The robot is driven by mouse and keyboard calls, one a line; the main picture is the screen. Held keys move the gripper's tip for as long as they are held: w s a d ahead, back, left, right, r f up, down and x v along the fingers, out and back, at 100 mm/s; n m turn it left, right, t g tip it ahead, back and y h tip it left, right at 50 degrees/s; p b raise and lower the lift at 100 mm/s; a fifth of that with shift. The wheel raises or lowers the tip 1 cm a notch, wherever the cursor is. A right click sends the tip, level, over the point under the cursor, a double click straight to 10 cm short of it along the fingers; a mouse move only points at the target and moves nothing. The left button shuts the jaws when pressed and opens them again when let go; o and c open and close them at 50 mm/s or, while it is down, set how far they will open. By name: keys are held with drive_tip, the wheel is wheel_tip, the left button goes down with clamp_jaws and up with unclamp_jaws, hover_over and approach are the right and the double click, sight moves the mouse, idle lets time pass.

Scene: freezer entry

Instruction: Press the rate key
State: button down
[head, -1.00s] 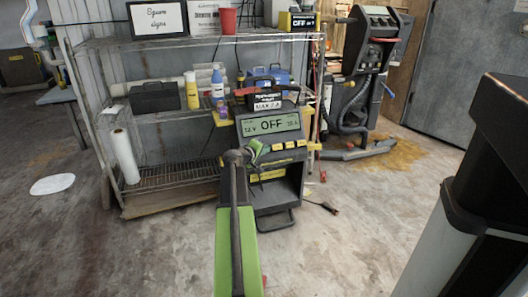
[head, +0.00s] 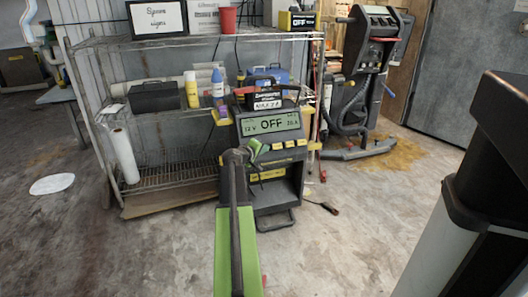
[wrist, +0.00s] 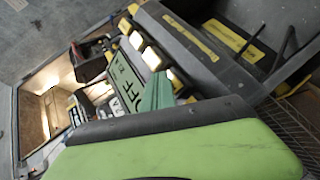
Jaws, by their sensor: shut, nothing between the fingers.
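The charger (head: 262,170) is a dark floor unit with a sloped face in front of the wire shelf. Its greenish display (head: 270,124) reads OFF, with small figures at both sides that are hard to read. Below it runs a row of pale yellow keys (head: 289,144); their labels are too small to read, so I cannot tell which is the rate key. The keys also show in the wrist view (wrist: 137,40). My gripper (head: 254,148) is shut and empty at the left part of the row, hiding that end. Its green tip (wrist: 157,92) overlaps the display there; contact cannot be told.
A wire shelf (head: 160,178) holds bottles and boxes to the left. A taller machine (head: 372,60) stands at the back right. A dark post (head: 470,190) is at the near right.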

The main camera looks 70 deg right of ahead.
drive_tip(key=shift+w+d+f, duration=0.2)
drive_tip(key=shift+w+d, duration=0.05)
idle(0.8)
drive_tip(key=shift+r, duration=0.1)
drive_tip(key=shift+s+a+r, duration=0.35)
drive_tip(key=shift+s+a, duration=0.15)
drive_tip(key=shift+a, duration=0.05)
idle(0.3)
drive_tip(key=s+a+r+p, duration=0.2)
drive_tip(key=a+p, duration=0.1)
drive_tip(key=shift+s+a+r, duration=0.15)
drive_tip(key=shift+s+r, duration=0.2)
idle(0.8)
